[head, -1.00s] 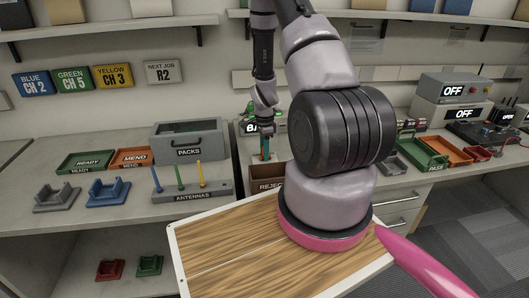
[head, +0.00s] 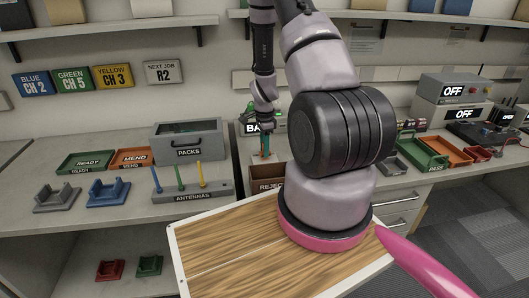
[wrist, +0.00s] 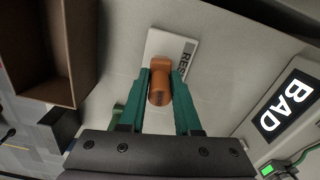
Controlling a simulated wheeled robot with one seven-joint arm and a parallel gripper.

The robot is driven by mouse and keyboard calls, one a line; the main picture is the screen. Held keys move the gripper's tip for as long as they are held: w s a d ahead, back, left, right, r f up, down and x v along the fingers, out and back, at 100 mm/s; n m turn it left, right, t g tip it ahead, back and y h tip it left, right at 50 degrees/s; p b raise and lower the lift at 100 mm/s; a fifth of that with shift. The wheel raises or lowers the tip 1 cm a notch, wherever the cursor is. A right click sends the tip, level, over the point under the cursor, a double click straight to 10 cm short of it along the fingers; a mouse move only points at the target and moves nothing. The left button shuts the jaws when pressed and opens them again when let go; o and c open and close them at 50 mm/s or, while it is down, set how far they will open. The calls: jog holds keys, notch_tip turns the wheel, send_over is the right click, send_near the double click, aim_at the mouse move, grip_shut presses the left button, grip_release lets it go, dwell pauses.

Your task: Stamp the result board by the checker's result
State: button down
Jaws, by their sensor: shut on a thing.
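My gripper (wrist: 160,90) has teal fingers, shut on the orange-brown stamp (wrist: 159,86) in the wrist view. I cannot tell whether the stamp touches the board. The checker's display (wrist: 289,104) reads "BAD" in the wrist view, to the right of the board. In the head view the checker (head: 249,128) shows only "BA" beside my arm. My gripper (head: 265,150) is low over the bench there; the board is not discernible.
The brown reject bin (head: 268,185) stands at the bench's front edge, below my gripper. The grey packs box (head: 188,140) and the antenna rack (head: 193,192) are to its left. My thick arm hides the bench to its right.

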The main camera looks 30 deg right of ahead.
jog(key=shift+r, duration=2.6)
